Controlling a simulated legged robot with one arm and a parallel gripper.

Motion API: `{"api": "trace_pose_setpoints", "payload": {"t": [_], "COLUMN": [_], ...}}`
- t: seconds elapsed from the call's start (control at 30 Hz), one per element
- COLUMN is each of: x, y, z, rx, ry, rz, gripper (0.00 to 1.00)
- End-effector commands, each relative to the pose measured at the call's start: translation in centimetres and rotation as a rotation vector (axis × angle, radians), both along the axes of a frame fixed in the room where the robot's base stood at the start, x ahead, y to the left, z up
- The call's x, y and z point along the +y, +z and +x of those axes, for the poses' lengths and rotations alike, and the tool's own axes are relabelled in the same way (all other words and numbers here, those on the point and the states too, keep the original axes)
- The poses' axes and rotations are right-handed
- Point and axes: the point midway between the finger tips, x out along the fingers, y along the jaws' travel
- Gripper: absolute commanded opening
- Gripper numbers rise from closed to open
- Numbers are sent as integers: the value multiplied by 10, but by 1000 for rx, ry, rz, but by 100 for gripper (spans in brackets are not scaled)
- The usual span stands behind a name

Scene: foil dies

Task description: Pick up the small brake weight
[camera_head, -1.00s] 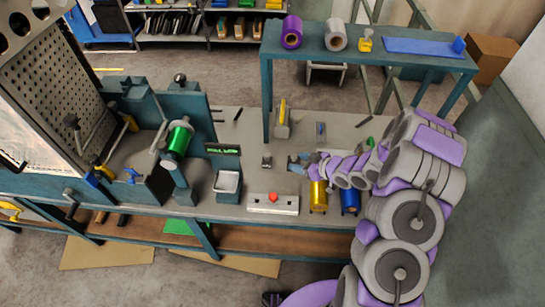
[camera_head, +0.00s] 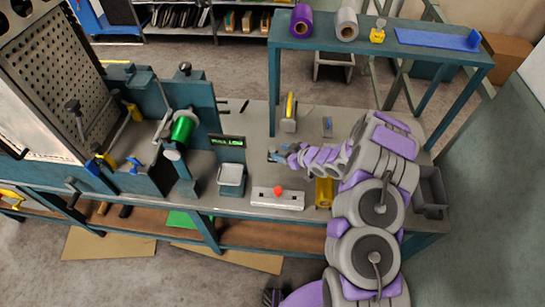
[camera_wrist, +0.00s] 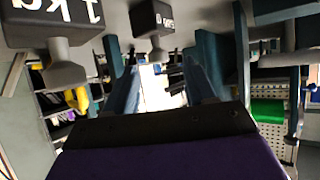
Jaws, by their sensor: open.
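My gripper (camera_head: 281,153) is open and low over the workbench, reaching left. In the wrist view, which is upside down, its two dark blue fingers (camera_wrist: 157,72) stand apart with nothing held. A small dark block weight with a grey knob (camera_wrist: 155,20) and a partly readable gram marking shows at the top, in line with the gap between the fingers and beyond it. A bigger dark weight marked 1 kg (camera_wrist: 55,25) stands beside it at the upper left. In the head view I cannot make out either weight clearly near the gripper.
A raised shelf (camera_head: 365,47) stands behind. The green-roll machine (camera_head: 183,128) is at left. A dark tray (camera_head: 431,190) is at right.

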Motion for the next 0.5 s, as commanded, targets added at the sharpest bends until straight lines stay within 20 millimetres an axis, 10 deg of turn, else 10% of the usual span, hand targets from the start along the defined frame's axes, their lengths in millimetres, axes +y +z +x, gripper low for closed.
{"api": "trace_pose_setpoints", "payload": {"t": [0.5], "x": [32], "y": [-23], "z": [25], "rx": [1], "ry": [2], "rz": [-4], "gripper": [55]}}
